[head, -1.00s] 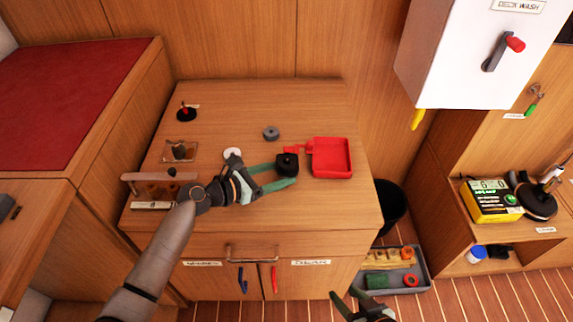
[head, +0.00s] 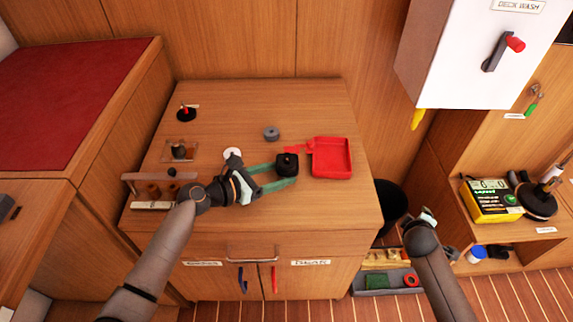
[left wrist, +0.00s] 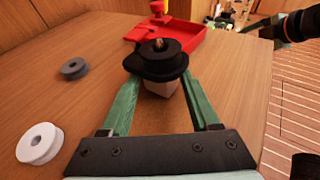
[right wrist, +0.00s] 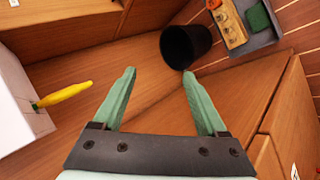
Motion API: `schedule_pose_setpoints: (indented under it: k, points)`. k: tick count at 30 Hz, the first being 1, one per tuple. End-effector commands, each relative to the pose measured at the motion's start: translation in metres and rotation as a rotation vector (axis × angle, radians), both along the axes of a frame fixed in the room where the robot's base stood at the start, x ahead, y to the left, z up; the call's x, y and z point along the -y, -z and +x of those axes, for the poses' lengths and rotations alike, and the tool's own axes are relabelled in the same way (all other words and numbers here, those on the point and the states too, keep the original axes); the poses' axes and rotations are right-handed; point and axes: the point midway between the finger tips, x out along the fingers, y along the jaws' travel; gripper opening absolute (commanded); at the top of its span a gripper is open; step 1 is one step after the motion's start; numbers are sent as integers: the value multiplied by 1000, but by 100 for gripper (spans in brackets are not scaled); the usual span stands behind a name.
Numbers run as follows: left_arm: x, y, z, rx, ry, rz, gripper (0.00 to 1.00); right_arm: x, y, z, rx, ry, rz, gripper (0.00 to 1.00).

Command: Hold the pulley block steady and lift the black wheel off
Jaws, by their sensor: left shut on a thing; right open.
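The black wheel (head: 287,165) sits on top of the pulley block at the middle right of the cabinet top. In the left wrist view the black wheel (left wrist: 157,62) shows a copper-coloured pin tip at its centre, and the pale lower part of the pulley block (left wrist: 160,88) shows beneath it. My left gripper (left wrist: 160,90) is shut on the pulley block, its green fingers on either side below the wheel. My right gripper (right wrist: 158,72) is open and empty, out beyond the cabinet's right side; its fingers are hard to make out in the head view.
A red tray (head: 332,157) lies just right of the block. A grey wheel (head: 271,133) and a white wheel (head: 232,154) lie nearby. A yellow-handled thing (right wrist: 65,94) and a dark bin (right wrist: 186,47) show in the right wrist view. The cabinet top's back is mostly clear.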

Motion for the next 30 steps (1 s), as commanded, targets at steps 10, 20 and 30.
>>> schedule_pose_setpoints:
  k: [10, 20, 30]
  points:
    - [0, -2, 1, 3, -1, -3, 31, -32, -109, 123, -57, -293, -178, 75]
    - [0, -2, 1, 3, -1, -3, 31, -111, -233, 197, -43, -697, -341, 75]
    - [0, -2, 1, 4, -1, -3, 31, -253, -310, 193, -136, -1279, -591, 75]
